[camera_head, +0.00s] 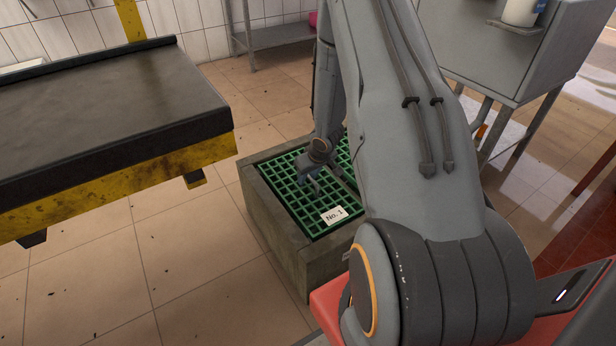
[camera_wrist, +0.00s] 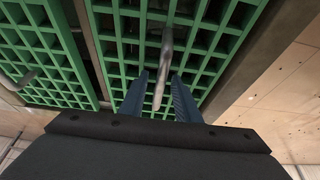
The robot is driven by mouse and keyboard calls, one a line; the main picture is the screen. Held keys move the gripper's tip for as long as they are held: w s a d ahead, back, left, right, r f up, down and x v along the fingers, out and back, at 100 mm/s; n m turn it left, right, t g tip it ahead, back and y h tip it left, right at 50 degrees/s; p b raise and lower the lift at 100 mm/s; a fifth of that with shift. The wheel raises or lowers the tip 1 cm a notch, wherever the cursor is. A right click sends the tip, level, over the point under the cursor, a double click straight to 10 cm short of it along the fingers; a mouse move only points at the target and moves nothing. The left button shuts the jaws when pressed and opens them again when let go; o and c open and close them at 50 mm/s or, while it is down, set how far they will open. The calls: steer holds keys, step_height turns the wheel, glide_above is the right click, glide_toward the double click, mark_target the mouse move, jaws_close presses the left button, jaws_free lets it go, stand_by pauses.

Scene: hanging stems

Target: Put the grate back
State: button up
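A green grate (camera_head: 284,187) with a white "No.1" tag (camera_head: 334,214) lies in the top of a raised concrete box (camera_head: 268,232). In the wrist view, the grate nearest my fingers (camera_wrist: 216,42) carries a grey metal handle (camera_wrist: 164,65). My gripper (camera_head: 314,186) is low over the grate. In the wrist view its two blue fingers (camera_wrist: 160,92) are apart, with the handle between them and a visible gap on both sides. I cannot tell whether either finger touches it. My arm hides the right part of the box in the head view.
Another green grate section (camera_wrist: 42,48) lies left of a grey divider (camera_wrist: 88,45) in the wrist view. A dark-topped platform with a yellow edge (camera_head: 110,172) stands at left. A grey metal cabinet (camera_head: 520,48) is at right. The tiled floor (camera_head: 110,285) in front is clear.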

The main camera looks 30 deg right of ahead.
steer(key=shift+r, duration=0.1)
steer(key=shift+r, duration=0.4)
steer(key=p+v, duration=0.6)
steer(key=v, duration=0.6)
steer(key=s+a+r+g+h, duration=0.1)
steer(key=s+a+r, duration=0.1)
steer(key=a+r, duration=0.55)
steer(key=s+a+r+h, duration=0.15)
steer(key=a+r, duration=0.35)
steer(key=r, duration=0.6)
steer(key=s+a+r+n+g+y, duration=0.1)
steer(key=s+a+r, duration=0.5)
steer(key=s+a, duration=0.3)
steer(key=s+a+r+n+g+y, duration=0.2)
steer(key=s+a+r, duration=0.4)
steer(key=s, duration=0.9)
steer(key=a, duration=0.3)
steer(key=shift+s+g, duration=0.3)
steer(key=shift+s, duration=0.05)
